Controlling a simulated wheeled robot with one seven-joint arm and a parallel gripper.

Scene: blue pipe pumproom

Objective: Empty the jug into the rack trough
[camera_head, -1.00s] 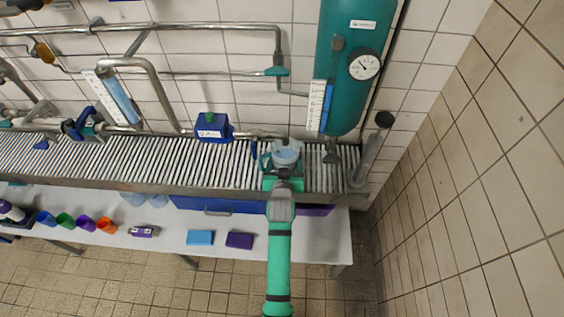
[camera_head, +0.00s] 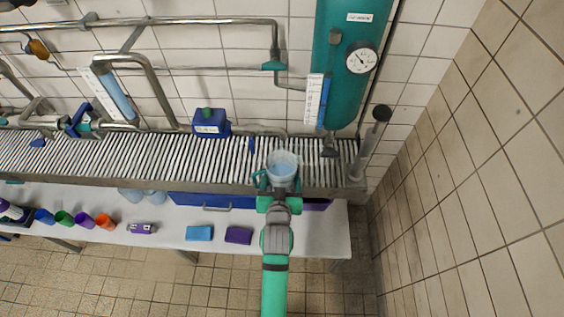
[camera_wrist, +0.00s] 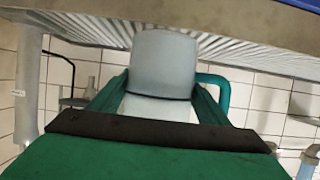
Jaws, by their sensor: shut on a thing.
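The jug (camera_head: 283,166) is a pale translucent vessel with a teal handle (camera_head: 259,180) on its left in the head view. It holds light blue liquid and looks roughly upright, its open top facing the head camera. My gripper (camera_head: 279,196) is shut on the jug from the near side. In the wrist view the jug (camera_wrist: 163,65) stands between the two green fingers (camera_wrist: 158,108), with its handle (camera_wrist: 222,88) at the right. The rack trough (camera_head: 110,157) is the long slatted grey channel along the wall; the jug is over its front edge.
A teal tank with a gauge (camera_head: 361,61) and a grey standpipe (camera_head: 370,147) stand at the right. A white bench (camera_head: 170,228) below carries several cups, a blue block (camera_head: 200,233) and a purple block (camera_head: 238,236).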

